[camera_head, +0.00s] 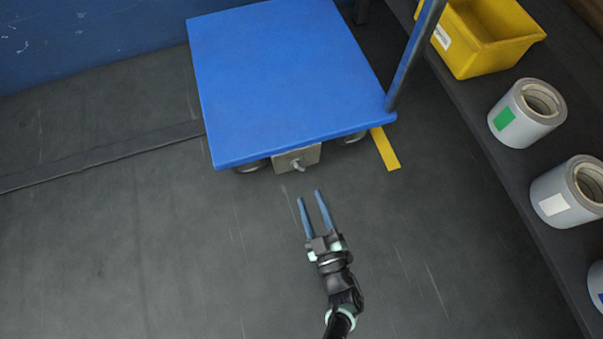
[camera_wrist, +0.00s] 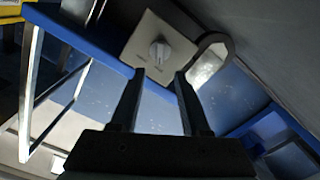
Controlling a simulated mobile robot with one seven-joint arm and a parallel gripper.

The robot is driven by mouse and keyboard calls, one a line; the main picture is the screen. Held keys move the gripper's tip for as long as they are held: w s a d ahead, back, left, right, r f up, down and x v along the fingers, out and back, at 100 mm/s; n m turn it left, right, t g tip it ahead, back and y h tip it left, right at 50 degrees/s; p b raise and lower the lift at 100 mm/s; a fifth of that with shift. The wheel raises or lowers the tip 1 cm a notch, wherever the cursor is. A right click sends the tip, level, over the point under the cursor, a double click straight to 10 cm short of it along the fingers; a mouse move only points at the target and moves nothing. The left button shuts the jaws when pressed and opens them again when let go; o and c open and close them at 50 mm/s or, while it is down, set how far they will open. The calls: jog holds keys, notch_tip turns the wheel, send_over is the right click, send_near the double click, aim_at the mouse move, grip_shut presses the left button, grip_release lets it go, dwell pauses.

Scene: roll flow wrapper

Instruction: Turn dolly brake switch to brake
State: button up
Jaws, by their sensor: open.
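The dolly (camera_head: 285,75) has a flat blue platform and stands at the top middle of the head view. Its brake switch (camera_head: 298,164) is a small grey knob on a light square plate (camera_head: 284,158) under the platform's front edge. In the wrist view the knob (camera_wrist: 160,52) is whitish, on a beige plate (camera_wrist: 143,40), a little beyond and between the fingertips. My gripper (camera_head: 310,196) is open and empty, in front of the switch and apart from it. Its two fingers (camera_wrist: 154,72) point towards the knob. Which setting the switch is in cannot be told.
A dark shelf (camera_head: 480,125) along the right holds a yellow bin (camera_head: 465,50) and several white rolls (camera_head: 508,120). A post (camera_head: 408,65) rises at the dolly's right corner. A yellow strip (camera_head: 385,149) marks the floor beside it. The floor (camera_head: 130,240) at left is clear.

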aim_at(300, 169)
jog(key=b+x, duration=0.3)
jog(key=x, duration=0.5)
jog(key=shift+w, duration=0.1)
jog(key=shift+c, duration=0.2)
grip_shut()
